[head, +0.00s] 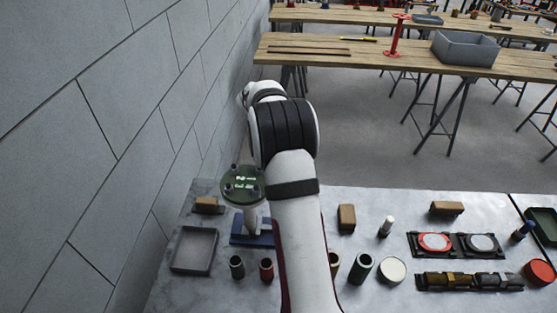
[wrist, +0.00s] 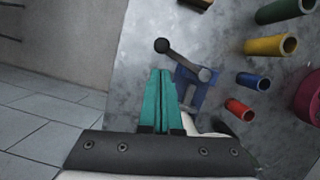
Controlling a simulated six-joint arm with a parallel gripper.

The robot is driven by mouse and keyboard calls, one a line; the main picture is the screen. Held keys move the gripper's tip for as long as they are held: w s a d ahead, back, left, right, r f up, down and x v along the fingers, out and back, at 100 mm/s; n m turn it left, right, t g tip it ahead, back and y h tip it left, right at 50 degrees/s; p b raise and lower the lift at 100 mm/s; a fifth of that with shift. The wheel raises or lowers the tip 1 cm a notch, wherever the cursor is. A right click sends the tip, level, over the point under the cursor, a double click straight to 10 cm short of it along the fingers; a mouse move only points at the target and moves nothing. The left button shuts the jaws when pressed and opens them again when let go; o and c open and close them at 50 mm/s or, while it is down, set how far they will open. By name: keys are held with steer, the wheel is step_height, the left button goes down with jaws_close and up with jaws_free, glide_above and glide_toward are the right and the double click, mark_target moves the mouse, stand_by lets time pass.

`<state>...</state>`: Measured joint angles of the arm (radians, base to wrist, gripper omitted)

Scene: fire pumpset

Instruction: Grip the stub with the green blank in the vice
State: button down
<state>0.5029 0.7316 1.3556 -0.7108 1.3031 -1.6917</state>
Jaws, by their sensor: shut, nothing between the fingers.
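In the head view a round dark green blank (head: 243,184) with several bolt-like studs shows above a pale stub (head: 251,216). Under it is the blue vice (head: 240,240) on the grey table, left of my arm. In the wrist view the blue vice (wrist: 186,78) lies just beyond and to the right of my fingertips, with a grey rod and dark round knob (wrist: 162,46) beside it. The green blank cannot be made out there. My gripper (wrist: 160,74) has teal fingers, shut and empty, apart from the vice. It cannot be made out in the head view.
Short tubes stand near the vice, among them a dark one (head: 237,268) and a red one (head: 266,270). A grey tray (head: 176,268) is left of it. A block wall (head: 90,160) borders the table's left side. My arm hides part of the table.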

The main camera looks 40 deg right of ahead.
steer(key=x, duration=0.5)
steer(key=shift+r, duration=0.1)
steer(key=shift+s+d+m, duration=0.15)
steer(key=shift+m, duration=0.25)
steer(key=shift+s+d+m, duration=0.2)
steer(key=shift+m, duration=0.1)
steer(key=shift+s+d+m+g+y, duration=0.35)
steer(key=shift+s+d+m, duration=0.2)
steer(key=shift+m, duration=0.45)
steer(key=shift+s+d+m+g+y, duration=0.2)
steer(key=shift+s+d+m+y, duration=0.1)
steer(key=shift+s+m, duration=0.6)
steer(key=shift+s+d+m+g+y, duration=0.2)
steer(key=shift+s+m, duration=0.4)
steer(key=shift+m, duration=0.5)
